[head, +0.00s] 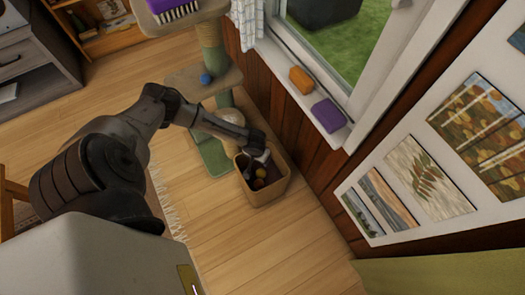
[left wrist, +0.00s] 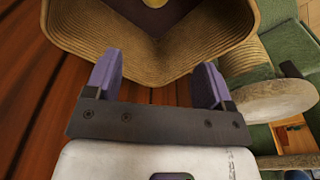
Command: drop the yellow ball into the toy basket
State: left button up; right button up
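The toy basket (head: 268,195) is a tan, woven, open box on the wooden floor by the wall. The yellow ball (head: 259,184) lies inside it, beside a darker orange-brown round thing (head: 261,172). My left gripper (head: 258,158) is over the basket's far side. In the left wrist view my left gripper (left wrist: 157,80) has its two purple fingers spread with nothing held between them. The basket's ribbed wall (left wrist: 75,35) lies just beyond the fingertips, and a bit of yellow (left wrist: 153,3) shows inside at the top edge. My right gripper is not in view.
A cat tree (head: 205,80) with a blue ball (head: 206,79) on its platform stands close behind the basket. The wall and windowsill (head: 290,75), with an orange block (head: 300,80) and a purple block (head: 328,115), are to the right. Floor (head: 290,245) in front is clear.

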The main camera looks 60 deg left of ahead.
pick_arm(q)
jog(key=shift+o, duration=0.4)
notch_tip(320, 180, up, 14)
jog(key=s+p, duration=0.1)
jog(key=p, duration=0.7)
jog(key=shift+s+d+f+p, duration=0.15)
jog(key=shift+s+d+p, duration=0.05)
jog(key=shift+d+p, duration=0.2)
